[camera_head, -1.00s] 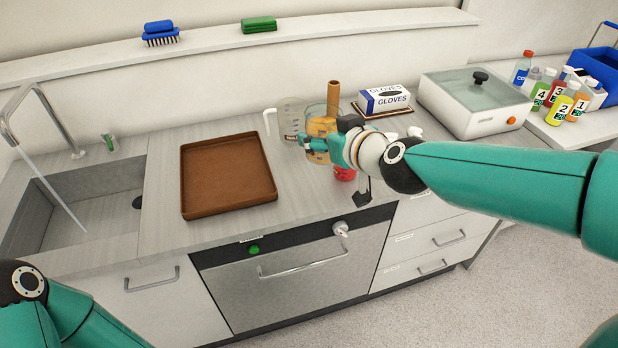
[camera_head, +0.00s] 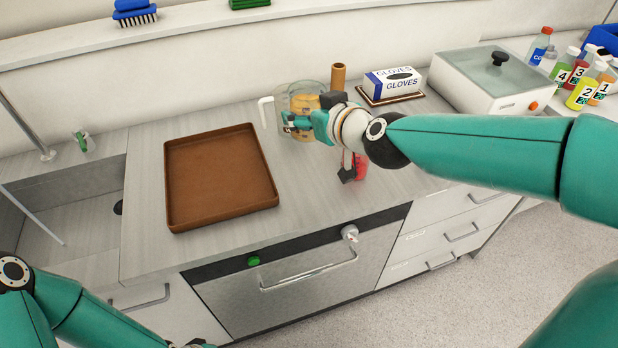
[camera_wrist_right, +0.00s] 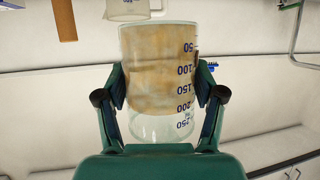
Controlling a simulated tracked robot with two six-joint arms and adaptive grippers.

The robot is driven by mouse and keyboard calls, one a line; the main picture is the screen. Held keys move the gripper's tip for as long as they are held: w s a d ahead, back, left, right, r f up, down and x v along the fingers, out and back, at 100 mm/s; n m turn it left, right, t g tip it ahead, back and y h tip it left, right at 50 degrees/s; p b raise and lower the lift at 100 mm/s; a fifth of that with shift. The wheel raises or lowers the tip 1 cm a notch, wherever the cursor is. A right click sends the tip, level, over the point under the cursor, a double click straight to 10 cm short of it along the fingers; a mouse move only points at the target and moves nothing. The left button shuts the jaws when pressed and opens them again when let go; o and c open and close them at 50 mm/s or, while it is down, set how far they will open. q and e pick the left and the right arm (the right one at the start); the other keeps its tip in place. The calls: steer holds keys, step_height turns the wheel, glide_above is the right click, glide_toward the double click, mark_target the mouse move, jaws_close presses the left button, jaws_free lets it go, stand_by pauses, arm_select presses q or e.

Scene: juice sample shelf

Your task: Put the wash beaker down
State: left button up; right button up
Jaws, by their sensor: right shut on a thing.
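The wash beaker (camera_head: 303,103), clear with orange-brown contents, is on the counter's right part in the head view, just in front of a clear jug (camera_head: 280,112). It fills the middle of the right wrist view (camera_wrist_right: 158,75), with dark scale numbers on its side. My right gripper (camera_head: 300,124) is shut on the beaker, one finger on each side, as the right wrist view (camera_wrist_right: 160,92) shows. I cannot tell whether the beaker's base touches the counter.
A brown tray (camera_head: 172,198) lies left of the beaker, with a strip of bare counter between. A sink (camera_head: 68,205) is further left. A brown cylinder (camera_head: 338,77), a glove box (camera_head: 394,83) and a red object (camera_head: 360,165) are close by on the right.

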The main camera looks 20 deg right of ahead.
steer(key=shift+d+f+b, duration=0.1)
steer(key=shift+f+b, duration=3.45)
steer(key=shift+f, duration=4.3)
steer(key=o, duration=1.3)
steer(key=shift+s, duration=0.15)
steer(key=v, duration=1.1)
steer(key=shift+s+d+r, duration=0.1)
steer(key=shift+s+r, duration=0.05)
steer(key=shift+s, duration=0.25)
